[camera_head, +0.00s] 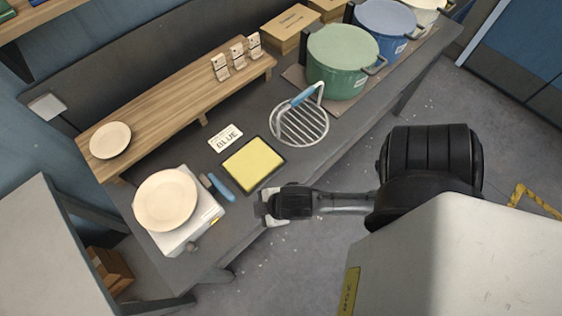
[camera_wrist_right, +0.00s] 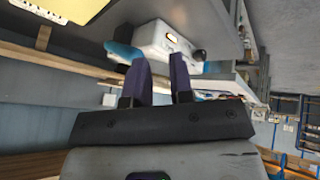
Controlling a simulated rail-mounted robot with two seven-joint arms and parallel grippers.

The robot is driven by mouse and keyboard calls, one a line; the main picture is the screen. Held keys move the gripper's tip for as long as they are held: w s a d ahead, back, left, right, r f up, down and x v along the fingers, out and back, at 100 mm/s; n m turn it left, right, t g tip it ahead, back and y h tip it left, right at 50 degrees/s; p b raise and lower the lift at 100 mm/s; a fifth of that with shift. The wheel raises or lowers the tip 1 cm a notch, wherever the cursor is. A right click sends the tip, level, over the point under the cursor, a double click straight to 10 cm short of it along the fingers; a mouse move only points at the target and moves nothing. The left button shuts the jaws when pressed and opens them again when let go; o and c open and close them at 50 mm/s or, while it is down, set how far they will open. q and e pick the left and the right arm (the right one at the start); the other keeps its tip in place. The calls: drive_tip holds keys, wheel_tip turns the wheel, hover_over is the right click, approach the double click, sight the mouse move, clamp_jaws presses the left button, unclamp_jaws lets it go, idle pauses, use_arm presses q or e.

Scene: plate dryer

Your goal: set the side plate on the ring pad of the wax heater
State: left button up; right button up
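A cream round plate (camera_head: 165,200) lies on top of the white wax heater (camera_head: 192,237) at the near left end of the table. It covers the heater's top, so the ring pad is hidden. A second, smaller-looking cream plate (camera_head: 110,140) lies on the left end of the wooden shelf. The frames do not label which is the side plate. My right gripper (camera_head: 264,208) is at the table's front edge, right of the heater and apart from both plates. In the right wrist view its fingers (camera_wrist_right: 161,62) are spread and empty, with the heater (camera_wrist_right: 165,40) beyond. My left gripper is out of view.
A blue-handled tool (camera_head: 221,187) lies beside the heater. A green pot (camera_head: 338,65) and a blue pot (camera_head: 385,28) stand farther right.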

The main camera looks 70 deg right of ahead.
drive_tip(key=s+m+g, duration=0.3)
drive_tip(key=s+m, duration=0.1)
drive_tip(key=s, duration=0.2)
drive_tip(key=shift+a+f, duration=0.15)
drive_tip(key=shift+f, duration=0.05)
idle(0.8)
idle(0.3)
